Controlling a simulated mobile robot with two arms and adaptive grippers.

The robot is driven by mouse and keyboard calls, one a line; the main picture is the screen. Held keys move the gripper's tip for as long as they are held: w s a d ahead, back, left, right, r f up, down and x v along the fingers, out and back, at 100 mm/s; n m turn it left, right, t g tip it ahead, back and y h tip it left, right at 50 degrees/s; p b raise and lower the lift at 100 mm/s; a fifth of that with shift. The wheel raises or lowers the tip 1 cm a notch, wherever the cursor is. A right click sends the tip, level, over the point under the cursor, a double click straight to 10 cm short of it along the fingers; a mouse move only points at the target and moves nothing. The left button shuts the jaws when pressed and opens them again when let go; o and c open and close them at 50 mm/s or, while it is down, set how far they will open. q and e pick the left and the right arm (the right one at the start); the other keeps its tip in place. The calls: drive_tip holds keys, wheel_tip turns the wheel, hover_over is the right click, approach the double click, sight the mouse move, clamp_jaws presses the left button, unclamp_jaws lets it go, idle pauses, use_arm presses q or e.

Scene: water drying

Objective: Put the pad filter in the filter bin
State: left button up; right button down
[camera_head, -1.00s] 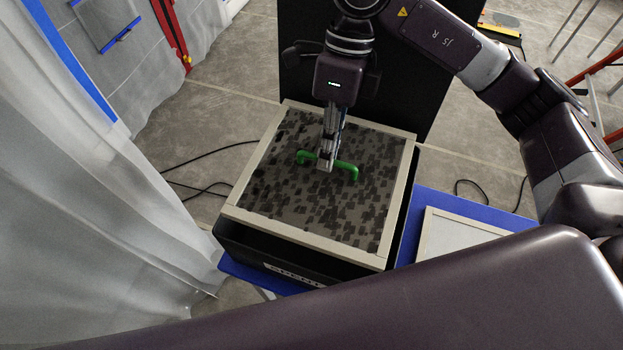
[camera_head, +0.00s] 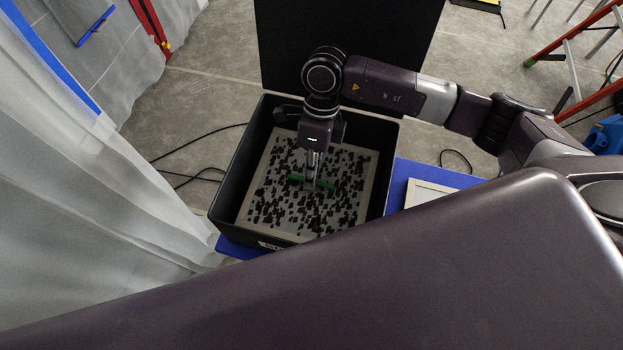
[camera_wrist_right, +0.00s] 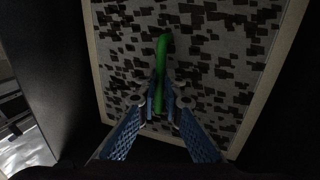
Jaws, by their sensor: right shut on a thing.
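The pad filter (camera_head: 345,205) is a square grey panel with dark patches, a pale frame and a green handle (camera_head: 325,184). It is inside the black filter bin (camera_head: 391,165), below the rim. I cannot tell whether it touches the bin's floor. My right gripper (camera_head: 312,180) reaches down into the bin and is shut on the green handle. In the right wrist view, the blue fingers of the right gripper (camera_wrist_right: 160,112) close around the green handle (camera_wrist_right: 161,65), with the pad filter (camera_wrist_right: 220,60) behind it. My left gripper is not in view.
The bin's black lid (camera_head: 345,50) stands open at the back. A blue surface (camera_head: 400,180) bears a pale framed panel (camera_head: 430,190) right of the bin. A white curtain (camera_head: 70,200) hangs at the left. My own large dark arm link covers the front.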

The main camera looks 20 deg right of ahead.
wheel_tip(320, 180, down, 4)
drive_tip(key=shift+r+p, duration=0.25)
drive_tip(key=shift+p, duration=0.1)
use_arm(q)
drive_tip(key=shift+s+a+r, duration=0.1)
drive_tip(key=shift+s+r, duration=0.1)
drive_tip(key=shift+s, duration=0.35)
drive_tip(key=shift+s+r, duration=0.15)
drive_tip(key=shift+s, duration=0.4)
use_arm(e)
drive_tip(key=shift+f, duration=0.1)
drive_tip(key=shift+f+b, duration=0.35)
drive_tip(key=shift+b, duration=0.2)
drive_tip(key=c, duration=2.1)
unclamp_jaws()
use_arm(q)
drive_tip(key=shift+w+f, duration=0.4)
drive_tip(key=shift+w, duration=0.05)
use_arm(e)
drive_tip(key=shift+r, duration=0.1)
